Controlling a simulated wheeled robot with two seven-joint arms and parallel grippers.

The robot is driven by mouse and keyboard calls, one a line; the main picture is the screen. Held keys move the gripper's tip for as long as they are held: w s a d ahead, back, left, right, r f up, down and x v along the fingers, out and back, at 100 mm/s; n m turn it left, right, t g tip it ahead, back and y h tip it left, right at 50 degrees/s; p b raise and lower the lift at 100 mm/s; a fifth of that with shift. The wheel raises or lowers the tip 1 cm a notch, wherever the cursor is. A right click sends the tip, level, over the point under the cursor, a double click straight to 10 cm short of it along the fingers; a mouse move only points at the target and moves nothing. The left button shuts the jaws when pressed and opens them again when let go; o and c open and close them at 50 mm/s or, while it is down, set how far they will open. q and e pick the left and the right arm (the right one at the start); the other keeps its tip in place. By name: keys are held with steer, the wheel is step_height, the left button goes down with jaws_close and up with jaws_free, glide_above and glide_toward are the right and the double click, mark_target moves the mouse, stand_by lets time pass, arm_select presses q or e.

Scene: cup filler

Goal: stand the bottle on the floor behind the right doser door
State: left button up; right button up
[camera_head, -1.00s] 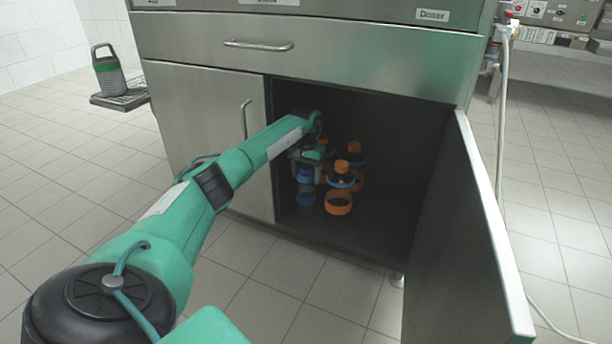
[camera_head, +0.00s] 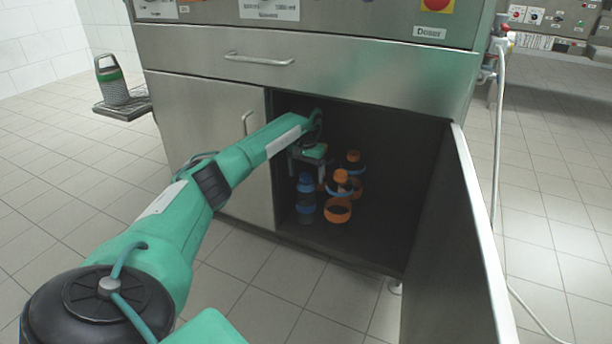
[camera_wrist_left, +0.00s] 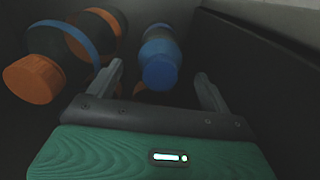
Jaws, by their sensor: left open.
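The blue-capped bottle (camera_head: 306,206) stands upright on the cabinet floor (camera_head: 345,238) behind the open right doser door (camera_head: 455,250). My left gripper (camera_head: 307,163) is inside the cabinet, open, just above and behind the bottle's cap. In the left wrist view, my left gripper (camera_wrist_left: 158,75) has its fingers spread, and the bottle (camera_wrist_left: 160,50) shows in the gap ahead of them, not gripped. Its lower part is dark there. My right gripper is not in view.
Orange-capped bottles (camera_head: 341,184) with blue bands stand right of the blue-capped one. The left door (camera_head: 205,125) is shut. The cabinet floor at right is clear.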

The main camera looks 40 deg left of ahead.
arm_select(q)
steer(key=shift+r+p, duration=0.9)
steer(key=shift+r, duration=1.05)
